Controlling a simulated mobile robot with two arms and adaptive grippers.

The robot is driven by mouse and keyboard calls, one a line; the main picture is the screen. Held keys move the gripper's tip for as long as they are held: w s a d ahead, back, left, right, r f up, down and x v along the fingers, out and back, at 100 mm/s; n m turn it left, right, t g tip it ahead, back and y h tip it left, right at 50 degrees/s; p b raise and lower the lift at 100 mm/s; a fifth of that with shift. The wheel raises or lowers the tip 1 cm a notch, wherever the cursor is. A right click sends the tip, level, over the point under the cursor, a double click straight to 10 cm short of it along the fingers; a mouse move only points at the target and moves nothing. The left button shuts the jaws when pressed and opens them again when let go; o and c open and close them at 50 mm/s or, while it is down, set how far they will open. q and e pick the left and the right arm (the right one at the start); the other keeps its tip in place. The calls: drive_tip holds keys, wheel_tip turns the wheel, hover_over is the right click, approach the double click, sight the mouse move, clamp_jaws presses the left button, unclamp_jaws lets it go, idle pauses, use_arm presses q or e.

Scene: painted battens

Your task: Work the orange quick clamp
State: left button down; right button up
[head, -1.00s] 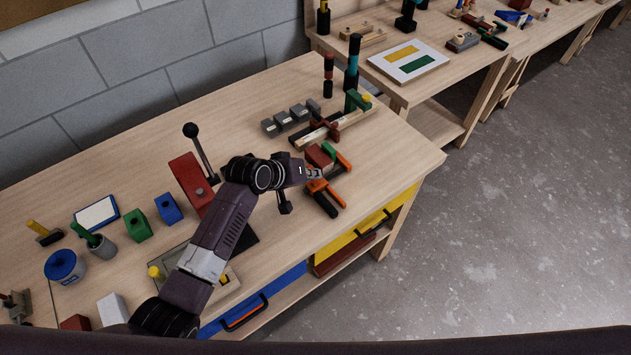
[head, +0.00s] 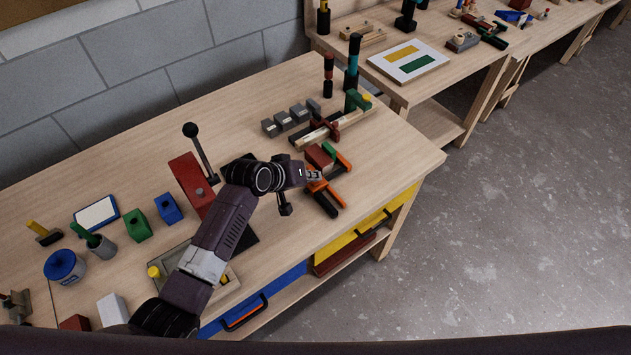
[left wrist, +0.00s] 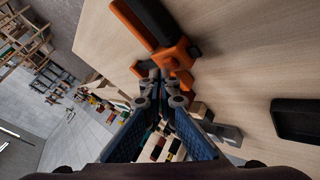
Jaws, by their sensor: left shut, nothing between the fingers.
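The orange quick clamp (head: 317,186) lies near the front right of the workbench, with orange and black handles pointing toward the bench's front edge. A dark red block (head: 318,157) and a green piece (head: 329,150) are beside its far end. My left gripper (head: 316,175) is shut and empty, its tips at the clamp's orange body; the head view does not settle whether they touch. In the left wrist view the fingertips (left wrist: 161,78) are together right by the orange body (left wrist: 176,57), below its black handle (left wrist: 152,20). My right gripper is not in view.
A red press with a black lever knob (head: 190,130) stands left of my arm. Grey blocks (head: 292,117) and a wooden batten in another clamp (head: 337,125) lie behind. Blue and green blocks and a blue-lidded pot (head: 63,265) are at left.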

sight(314, 183)
use_arm(q)
drive_tip(key=shift+f, duration=0.55)
idle(0.7)
idle(0.3)
drive_tip(key=shift+r+p, duration=0.85)
drive_tip(key=shift+r, duration=0.1)
wheel_tip(314, 183, up, 3)
drive_tip(key=p, duration=0.3)
drive_tip(key=shift+r, duration=1)
